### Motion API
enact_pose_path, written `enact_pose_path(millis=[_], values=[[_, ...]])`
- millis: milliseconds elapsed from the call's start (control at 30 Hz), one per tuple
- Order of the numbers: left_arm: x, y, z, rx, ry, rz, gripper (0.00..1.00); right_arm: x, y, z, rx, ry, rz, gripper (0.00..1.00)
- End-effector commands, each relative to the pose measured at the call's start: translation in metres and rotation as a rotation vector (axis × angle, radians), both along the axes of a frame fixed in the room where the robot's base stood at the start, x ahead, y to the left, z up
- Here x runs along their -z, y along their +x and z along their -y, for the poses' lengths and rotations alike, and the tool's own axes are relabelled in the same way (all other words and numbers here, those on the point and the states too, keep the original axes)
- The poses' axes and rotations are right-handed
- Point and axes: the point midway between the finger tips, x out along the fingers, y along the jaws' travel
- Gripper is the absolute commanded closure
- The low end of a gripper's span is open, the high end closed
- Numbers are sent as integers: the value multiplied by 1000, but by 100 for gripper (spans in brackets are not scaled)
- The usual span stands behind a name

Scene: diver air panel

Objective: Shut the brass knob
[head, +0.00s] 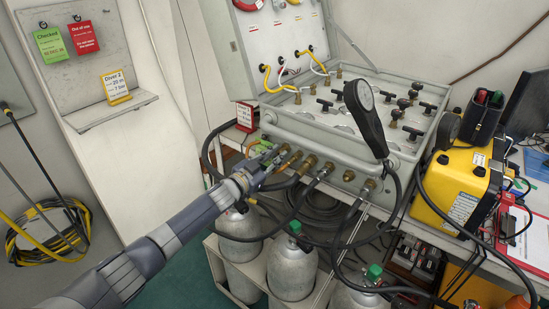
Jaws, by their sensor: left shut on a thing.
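My left gripper (272,162) reaches in from the lower left to the left part of the air panel's front face. It is shut at the brass knob (285,150), which sits among brass fittings there. The fingers cover part of it, so its exact turn position cannot be told. The grey air panel (410,143) stands with its lid raised and has several black T-handles on top. My right gripper is not in view.
Brass hose fittings (309,163) and black hoses crowd the panel front close to my gripper. Grey cylinders (290,267) stand below in a rack. A yellow case (458,185) is at right. Tags hang on a board (75,75) at left.

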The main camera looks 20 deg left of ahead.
Motion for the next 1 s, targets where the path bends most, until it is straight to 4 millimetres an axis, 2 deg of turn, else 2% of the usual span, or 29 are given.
enact_pose_path(millis=[1000], values=[[1, 0, 1, 0, 852, 309, 100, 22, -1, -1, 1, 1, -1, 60]])
